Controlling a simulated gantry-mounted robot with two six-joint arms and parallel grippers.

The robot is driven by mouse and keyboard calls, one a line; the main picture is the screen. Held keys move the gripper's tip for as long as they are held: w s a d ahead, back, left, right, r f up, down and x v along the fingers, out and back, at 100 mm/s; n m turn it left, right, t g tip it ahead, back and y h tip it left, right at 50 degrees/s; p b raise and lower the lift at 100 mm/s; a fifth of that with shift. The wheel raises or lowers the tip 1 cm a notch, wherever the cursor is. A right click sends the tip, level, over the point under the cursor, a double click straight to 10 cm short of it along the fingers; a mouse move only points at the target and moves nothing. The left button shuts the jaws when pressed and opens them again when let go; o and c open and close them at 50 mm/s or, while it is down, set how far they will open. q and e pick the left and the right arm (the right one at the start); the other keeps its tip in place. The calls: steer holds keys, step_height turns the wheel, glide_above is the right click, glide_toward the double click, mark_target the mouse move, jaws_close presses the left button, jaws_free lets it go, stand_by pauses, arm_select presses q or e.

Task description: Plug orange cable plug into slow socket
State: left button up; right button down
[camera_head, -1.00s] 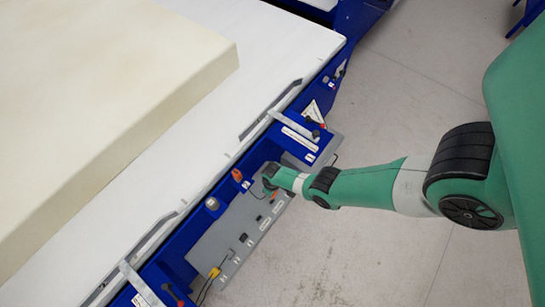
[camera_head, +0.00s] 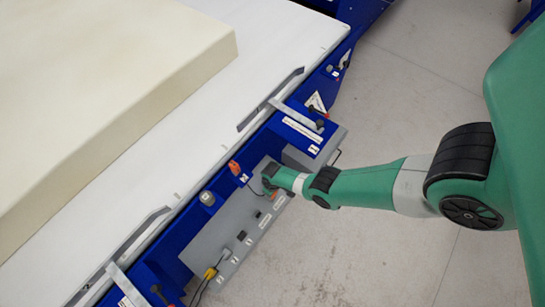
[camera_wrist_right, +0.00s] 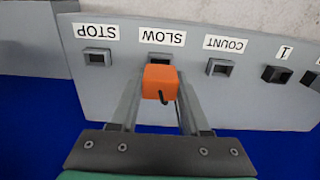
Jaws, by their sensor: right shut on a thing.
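The orange cable plug (camera_wrist_right: 157,80) sits between the two fingers of my right gripper (camera_wrist_right: 160,90), which is shut on it. A short dark cable stub shows on the plug's near face. The slow socket (camera_wrist_right: 160,57) is just beyond the plug, under the upside-down SLOW label, and the plug covers its lower part. I cannot tell whether the plug touches the socket. In the head view my right gripper (camera_head: 269,183) is at the grey socket panel (camera_head: 212,243), with its fingers mostly hidden. My left gripper is not in view.
In the wrist view the STOP socket (camera_wrist_right: 97,57) is left of SLOW, and the COUNT socket (camera_wrist_right: 220,67) is right. A dark plug (camera_wrist_right: 277,74) sits under label 1. In the head view a yellow plug (camera_head: 210,273) is at the panel's lower end. A foam block (camera_head: 110,110) lies on the bench.

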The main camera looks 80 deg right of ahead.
steer(key=shift+f+b, duration=1.15)
steer(key=shift+f, duration=0.25)
stand_by(0.7)
steer(key=shift+c, duration=1.5)
jaws_free()
steer(key=shift+r, duration=0.1)
steer(key=shift+r, duration=0.15)
steer(key=shift+r+p, duration=2.9)
steer(key=shift+p, duration=0.2)
step_height(320, 180, up, 12)
steer(key=p, duration=1.1)
steer(key=shift+f+p, duration=0.2)
steer(key=shift+p, duration=0.15)
